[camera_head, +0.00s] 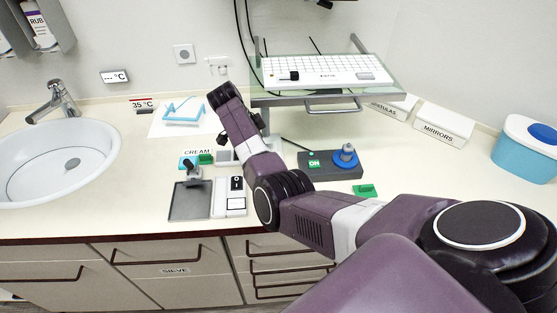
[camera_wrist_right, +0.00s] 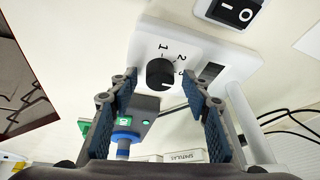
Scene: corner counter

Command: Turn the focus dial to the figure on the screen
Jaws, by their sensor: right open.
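The focus dial (camera_wrist_right: 160,74) is a black round knob on a white housing (camera_wrist_right: 150,42) marked 1, 2 and 3. A small dark panel (camera_wrist_right: 211,72), perhaps the screen, is on the same housing; I cannot read a figure on it. My right gripper (camera_wrist_right: 159,80) is open, with one blue-padded finger on each side of the dial in the picture. Gaps show on both sides; I cannot tell how deep the fingers reach. In the head view the housing (camera_head: 226,157) is partly hidden by my right forearm, and the dial and fingertips are not clear. My left gripper is not in view.
A white unit with a black rocker switch (camera_head: 237,184) and a grey tray (camera_head: 190,203) lie in front. A dark box with a blue knob (camera_head: 345,156) stands to the right. A raised glass shelf with a keyboard (camera_head: 325,72) is behind, and a sink (camera_head: 60,155) is at left.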

